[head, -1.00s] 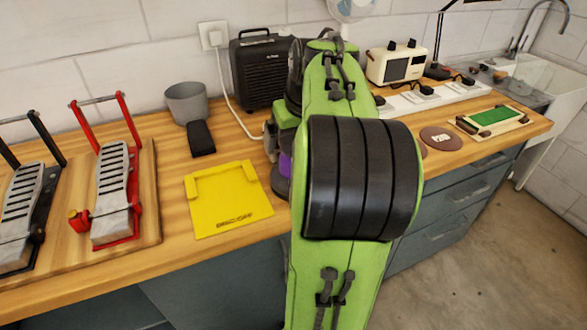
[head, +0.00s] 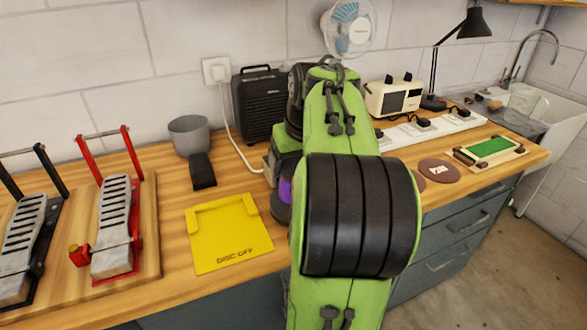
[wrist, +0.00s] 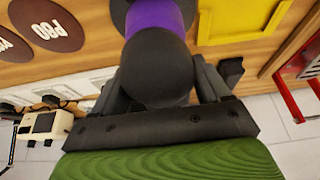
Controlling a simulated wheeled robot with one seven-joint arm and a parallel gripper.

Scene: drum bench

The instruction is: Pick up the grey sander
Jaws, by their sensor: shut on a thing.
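The sander shows in the wrist view as a dark rounded cap (wrist: 157,62) with a purple band (wrist: 155,20) beyond it. My gripper (wrist: 163,88) is shut on it, with one dark finger on each side of the cap. In the head view my green arm hides most of the sander. Its purple band (head: 285,190) and dark base (head: 281,212) show at the arm's left edge, just right of the yellow plate (head: 235,262). I cannot tell whether the base touches the bench.
A grey cup (head: 188,135), black block (head: 203,172) and black heater (head: 258,105) stand behind. Red (head: 112,220) and black clamp-like pedals (head: 28,240) are at left. Brown discs (head: 440,172), a power strip (head: 440,130) and a green-topped tray (head: 490,148) lie at right.

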